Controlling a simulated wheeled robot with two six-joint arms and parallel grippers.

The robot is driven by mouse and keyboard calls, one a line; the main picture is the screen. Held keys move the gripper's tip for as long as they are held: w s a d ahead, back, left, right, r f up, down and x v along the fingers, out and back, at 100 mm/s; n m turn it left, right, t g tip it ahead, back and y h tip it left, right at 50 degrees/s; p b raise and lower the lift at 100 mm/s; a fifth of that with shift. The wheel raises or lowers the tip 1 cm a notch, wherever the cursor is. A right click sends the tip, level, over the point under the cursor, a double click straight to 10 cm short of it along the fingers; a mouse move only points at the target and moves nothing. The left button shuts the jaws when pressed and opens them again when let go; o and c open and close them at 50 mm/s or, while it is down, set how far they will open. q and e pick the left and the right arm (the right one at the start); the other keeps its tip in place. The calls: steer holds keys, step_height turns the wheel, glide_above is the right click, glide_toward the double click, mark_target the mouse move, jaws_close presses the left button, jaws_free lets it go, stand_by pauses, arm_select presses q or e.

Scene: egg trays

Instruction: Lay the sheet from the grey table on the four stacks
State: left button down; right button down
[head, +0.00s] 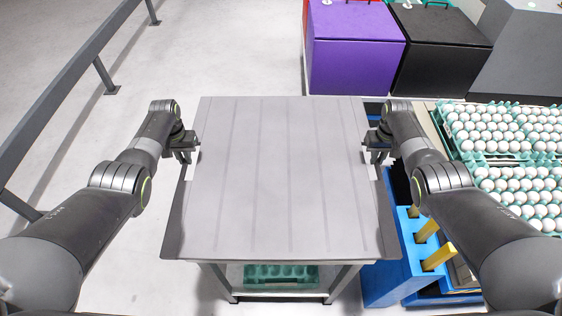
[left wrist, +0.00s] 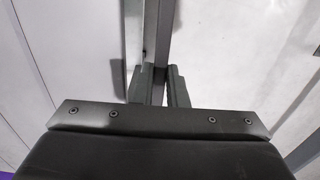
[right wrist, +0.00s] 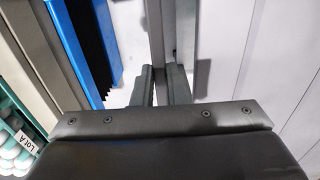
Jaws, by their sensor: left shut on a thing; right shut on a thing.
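The grey ridged sheet (head: 280,170) lies level over the table in the head view and covers most of its top. The grey table (head: 335,285) shows below the sheet by its frame and lower shelf. My left gripper (head: 192,153) is shut on the sheet's left edge. My right gripper (head: 372,153) is shut on its right edge. Each wrist view shows fingers close together on a thin edge. I cannot tell whether the sheet is touching the tabletop. Egg stacks (head: 500,130) stand at the right, with white eggs in green trays, partly hidden by my right arm.
A blue rack with yellow posts (head: 408,250) stands close to the right of the table. A purple box (head: 352,50) and a black box (head: 440,50) stand at the back. A grey rail (head: 75,70) runs along the left. Floor between rail and table is clear.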

arm_select(q)
steer(key=shift+w+r, duration=0.1)
steer(key=shift+r, duration=0.05)
arm_select(e)
steer(key=shift+w+r, duration=0.1)
steer(key=shift+r, duration=0.1)
